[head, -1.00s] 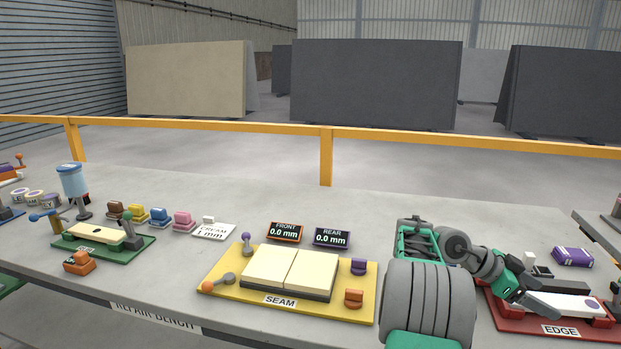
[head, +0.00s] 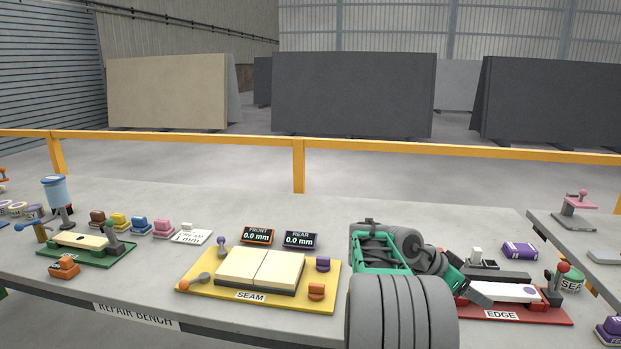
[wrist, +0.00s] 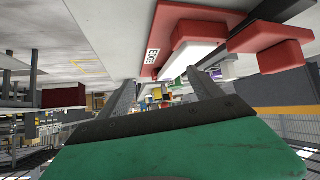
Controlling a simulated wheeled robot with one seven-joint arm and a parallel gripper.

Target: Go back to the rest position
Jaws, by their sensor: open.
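My arm reaches over the right part of the grey bench (head: 340,213). My gripper (head: 482,294) is at the left side of the red EDGE fixture (head: 545,315) in the head view, partly hidden behind my arm. In the wrist view my gripper (wrist: 165,88) has its two dark fingers apart with nothing between them. The red EDGE fixture with its white slab also shows in the wrist view (wrist: 178,58), beyond the fingers. Whether the fingers touch the fixture cannot be told.
The yellow SEAM board (head: 200,286) with two cream slabs lies left of my arm. Two small displays (head: 257,236) stand behind it, both reading 0.0 mm. A purple block (head: 520,250) lies behind the EDGE fixture. A second table (head: 545,225) stands at the right.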

